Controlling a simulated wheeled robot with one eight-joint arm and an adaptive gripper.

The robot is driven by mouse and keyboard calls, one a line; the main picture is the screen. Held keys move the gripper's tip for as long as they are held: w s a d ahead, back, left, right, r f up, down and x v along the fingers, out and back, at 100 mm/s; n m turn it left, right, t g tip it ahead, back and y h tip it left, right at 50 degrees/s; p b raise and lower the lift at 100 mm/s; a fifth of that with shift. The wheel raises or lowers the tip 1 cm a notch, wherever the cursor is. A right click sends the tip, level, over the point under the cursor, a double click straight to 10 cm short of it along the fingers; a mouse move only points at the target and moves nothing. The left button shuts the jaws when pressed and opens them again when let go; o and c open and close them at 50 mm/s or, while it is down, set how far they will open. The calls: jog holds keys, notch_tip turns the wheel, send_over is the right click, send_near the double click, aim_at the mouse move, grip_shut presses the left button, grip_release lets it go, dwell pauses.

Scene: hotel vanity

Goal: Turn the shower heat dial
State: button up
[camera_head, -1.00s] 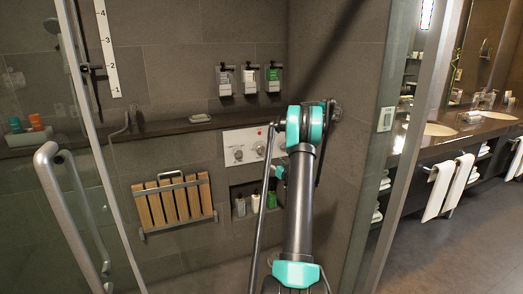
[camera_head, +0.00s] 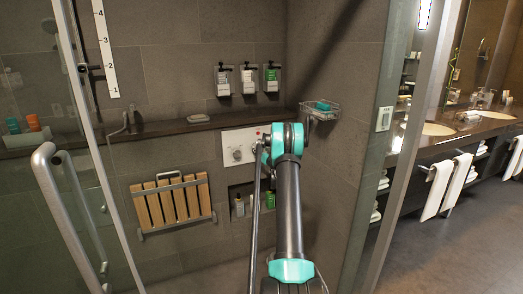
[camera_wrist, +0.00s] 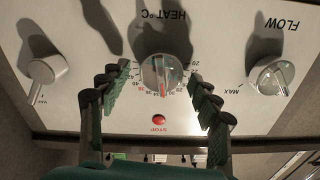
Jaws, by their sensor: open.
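The heat dial (camera_wrist: 160,74) is a round silver knob with a red mark, in the middle of the wrist view under upside-down "HEAT °C" lettering. It sits on a white control panel (camera_wrist: 90,30), which also shows on the shower wall in the head view (camera_head: 230,139). My gripper (camera_wrist: 158,82) is open, one finger on each side of the dial. Gaps show between the fingers and the knob, but I cannot tell the depth left.
A flow dial (camera_wrist: 270,76) is right of the heat dial and another knob (camera_wrist: 45,69) left of it. A red button (camera_wrist: 159,119) is close below. A ledge (camera_head: 170,126), wire basket (camera_head: 322,112) and folded wooden seat (camera_head: 172,203) are around the panel.

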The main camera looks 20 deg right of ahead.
jog(key=shift+w, duration=0.1)
jog(key=c, duration=1.2)
jog(key=shift+o, duration=0.2)
jog(key=shift+m, duration=0.5)
jog(key=m, duration=0.8)
jog(key=shift+d+f, duration=0.1)
jog(key=m, duration=0.5)
jog(key=shift+f+m, duration=0.1)
jog(key=shift+m, duration=1.8)
